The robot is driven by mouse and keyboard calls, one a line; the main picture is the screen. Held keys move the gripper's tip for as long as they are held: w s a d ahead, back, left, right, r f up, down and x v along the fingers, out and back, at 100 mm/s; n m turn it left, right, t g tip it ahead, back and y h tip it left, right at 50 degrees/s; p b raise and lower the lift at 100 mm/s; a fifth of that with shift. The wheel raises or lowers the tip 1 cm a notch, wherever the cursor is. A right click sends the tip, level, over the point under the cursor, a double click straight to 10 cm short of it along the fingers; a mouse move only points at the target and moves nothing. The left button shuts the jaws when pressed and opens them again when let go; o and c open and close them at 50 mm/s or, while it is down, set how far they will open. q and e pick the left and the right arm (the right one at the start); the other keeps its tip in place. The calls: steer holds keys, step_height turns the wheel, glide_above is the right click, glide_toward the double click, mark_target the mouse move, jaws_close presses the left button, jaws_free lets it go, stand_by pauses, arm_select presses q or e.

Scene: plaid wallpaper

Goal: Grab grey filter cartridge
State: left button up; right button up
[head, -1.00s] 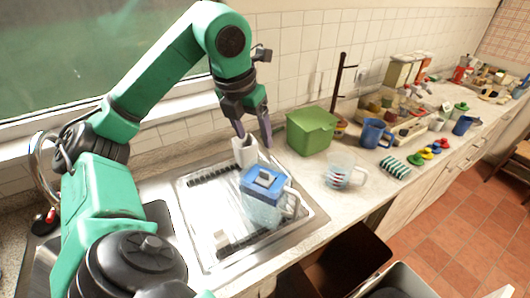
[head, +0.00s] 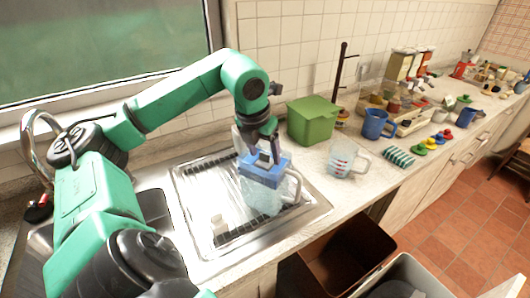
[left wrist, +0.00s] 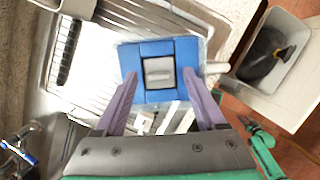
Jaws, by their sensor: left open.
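The grey filter cartridge (left wrist: 159,72) shows in the left wrist view as a grey block set in the middle of a blue lid (left wrist: 128,58). The lid sits on a clear water pitcher (head: 262,198), upright on the metal drainboard. My left gripper (head: 263,157) is open and points down just above the lid. In the left wrist view its purple fingers (left wrist: 160,76) straddle the grey block, with a gap on either side. In the head view the gripper mostly hides the cartridge. My right gripper is not seen.
A white container (head: 241,138) stands close behind the pitcher. A green box (head: 312,120), a clear measuring jug (head: 341,160) and a blue mug (head: 375,125) stand to the right on the counter. Open bins (head: 345,250) are below the counter's front edge. The drainboard (head: 195,205) left of the pitcher is mostly clear.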

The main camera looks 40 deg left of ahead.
mark_target(264, 154)
arm_select(q)
steer(key=c, duration=0.4)
steer(key=shift+w+a+f, duration=0.1)
steer(key=shift+a, duration=0.05)
jaws_close()
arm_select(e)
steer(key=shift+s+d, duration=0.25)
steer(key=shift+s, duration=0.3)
arm_select(q)
steer(key=shift+r, duration=0.4)
step_height(264, 154, up, 19)
steer(key=p, duration=1.1)
steer(key=shift+r+p, duration=0.2)
steer(key=shift+p, duration=0.2)
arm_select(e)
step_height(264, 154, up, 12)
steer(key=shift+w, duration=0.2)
